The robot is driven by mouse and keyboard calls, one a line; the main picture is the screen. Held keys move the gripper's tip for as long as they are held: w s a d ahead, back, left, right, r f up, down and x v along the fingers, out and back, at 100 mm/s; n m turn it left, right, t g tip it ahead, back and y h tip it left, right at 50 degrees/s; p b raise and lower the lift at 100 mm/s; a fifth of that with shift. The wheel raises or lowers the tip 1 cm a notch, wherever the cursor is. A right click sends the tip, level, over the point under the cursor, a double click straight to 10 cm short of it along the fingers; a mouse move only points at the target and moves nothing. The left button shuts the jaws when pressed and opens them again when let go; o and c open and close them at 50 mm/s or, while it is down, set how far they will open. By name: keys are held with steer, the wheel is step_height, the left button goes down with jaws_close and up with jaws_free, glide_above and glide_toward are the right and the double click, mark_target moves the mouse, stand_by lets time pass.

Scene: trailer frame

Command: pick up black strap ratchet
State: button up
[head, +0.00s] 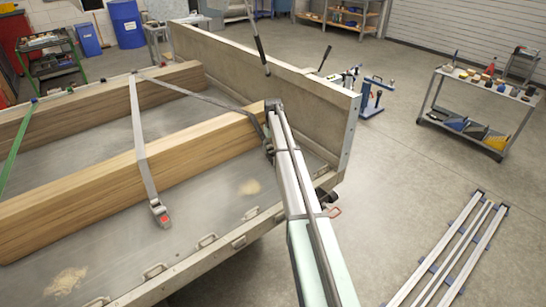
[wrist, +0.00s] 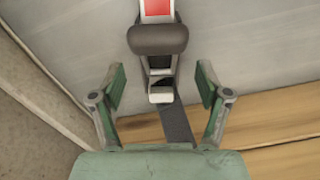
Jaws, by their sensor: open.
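In the wrist view a ratchet (wrist: 160,40) with a dark rounded handle, metal frame and red patch lies between and beyond my finger tips, over a grey surface. A dark grey strap (wrist: 176,124) runs from it toward the wooden beam (wrist: 270,130). My gripper (wrist: 160,82) is open, with one green-padded finger on each side of the ratchet's line, and nothing is held. In the head view the dark strap (head: 205,98) crosses to the near beam (head: 190,145) and goes down by the end of my arm, which hides most of the gripper and ratchet there.
A lighter strap with a red-marked ratchet (head: 160,213) lies to the left on the trailer bed (head: 205,220). The trailer's end wall (head: 300,95) stands close beside my arm. A side rail (head: 225,248) with metal loops edges the bed. Tool carts stand farther off.

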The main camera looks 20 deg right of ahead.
step_height(320, 180, down, 5)
steer(key=shift+s+p, duration=0.1)
steer(key=shift+p, duration=0.85)
jaws_close()
